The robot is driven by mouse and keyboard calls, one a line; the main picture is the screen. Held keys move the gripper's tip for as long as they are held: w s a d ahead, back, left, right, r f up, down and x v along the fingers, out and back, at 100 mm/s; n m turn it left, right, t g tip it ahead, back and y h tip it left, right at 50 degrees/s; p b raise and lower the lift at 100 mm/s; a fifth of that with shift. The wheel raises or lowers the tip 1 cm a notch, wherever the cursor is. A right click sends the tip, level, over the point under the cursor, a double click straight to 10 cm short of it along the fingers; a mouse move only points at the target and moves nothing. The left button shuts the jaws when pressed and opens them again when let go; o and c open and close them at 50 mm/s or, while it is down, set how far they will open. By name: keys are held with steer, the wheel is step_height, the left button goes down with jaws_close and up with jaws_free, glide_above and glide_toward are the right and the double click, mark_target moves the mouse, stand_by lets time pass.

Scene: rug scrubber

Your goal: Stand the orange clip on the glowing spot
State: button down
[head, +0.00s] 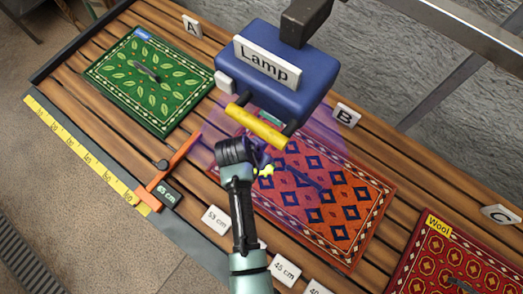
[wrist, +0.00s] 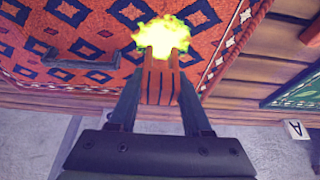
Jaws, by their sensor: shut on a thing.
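The orange clip (wrist: 160,82), ribbed with dark lines, sits between the two fingers of my gripper (wrist: 161,92) in the wrist view. My gripper is shut on it. The clip's far end overlaps the lower edge of the glowing spot (wrist: 160,35), a yellow-green patch on the orange and blue rug (wrist: 45,25). I cannot tell whether the clip touches the rug. In the head view my gripper (head: 259,158) is beside the glowing spot (head: 264,171), under the lamp's front edge. The clip is not clearly visible there.
The blue lamp (head: 270,85) with a yellow handle (head: 256,125) hangs close over my gripper, casting purple light. A dark handle (head: 308,181) lies on the rug. A green rug (head: 130,95) is left, a red rug (head: 450,262) right. An orange slider (head: 170,172) stands by the yellow ruler.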

steer(key=shift+s+f, duration=0.1)
steer(key=shift+f, duration=1.2)
steer(key=shift+f, duration=0.1)
steer(key=shift+c, duration=1.7)
jaws_free()
steer(key=v, duration=1.2)
steer(key=shift+r, duration=0.2)
steer(key=shift+a+f, duration=0.1)
